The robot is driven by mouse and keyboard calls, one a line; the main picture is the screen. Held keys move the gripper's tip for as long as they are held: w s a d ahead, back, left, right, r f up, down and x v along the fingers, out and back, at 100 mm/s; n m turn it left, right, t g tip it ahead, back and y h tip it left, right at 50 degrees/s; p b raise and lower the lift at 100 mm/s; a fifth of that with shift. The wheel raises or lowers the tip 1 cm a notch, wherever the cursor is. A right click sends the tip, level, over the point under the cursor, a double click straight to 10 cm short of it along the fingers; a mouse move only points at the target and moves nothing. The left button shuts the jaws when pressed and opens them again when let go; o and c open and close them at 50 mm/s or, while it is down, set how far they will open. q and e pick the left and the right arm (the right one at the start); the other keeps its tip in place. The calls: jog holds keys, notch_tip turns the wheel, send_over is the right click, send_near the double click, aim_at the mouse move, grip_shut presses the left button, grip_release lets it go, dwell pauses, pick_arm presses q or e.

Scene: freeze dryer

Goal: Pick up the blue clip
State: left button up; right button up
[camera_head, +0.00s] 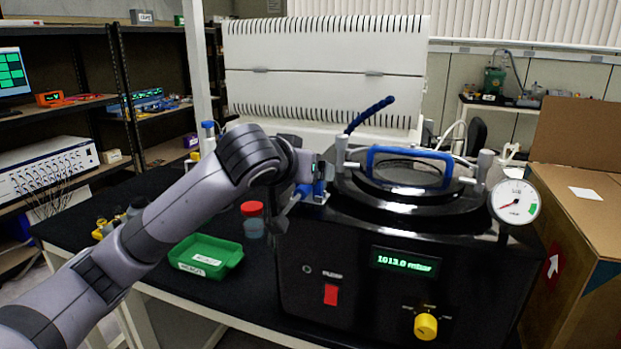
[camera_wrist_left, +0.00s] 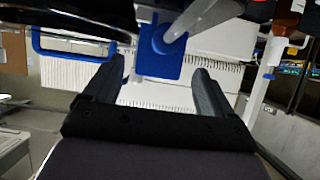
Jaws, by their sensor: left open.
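The blue clip (camera_head: 319,193) sits at the left edge of the black freeze dryer (camera_head: 360,255), partly hidden by my left gripper (camera_head: 303,187). In the left wrist view the blue clip (camera_wrist_left: 162,58) is a blue block with a pale rod beside it. It shows between the two fingertips of my left gripper (camera_wrist_left: 157,72). The fingers are open, with a visible gap on each side of the clip. I cannot tell how far the clip lies beyond the fingertips. My right gripper is not in view.
A blue lid handle (camera_head: 410,155) and a pressure gauge (camera_head: 515,201) stand on the dryer. A green tray (camera_head: 207,256) and a red-capped jar (camera_head: 253,220) are on the black bench left of it. A cardboard box (camera_head: 585,230) is at the right.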

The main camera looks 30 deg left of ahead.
pick_arm(q)
jog(key=x, duration=0.3)
jog(key=shift+w+r+p, duration=0.25)
jog(key=shift+w+p, duration=0.05)
jog(key=shift+w, duration=0.05)
jog(key=shift+w+a+f, duration=0.1)
jog(key=shift+w+f, duration=0.15)
jog(key=shift+w, duration=0.2)
jog(key=c, duration=1)
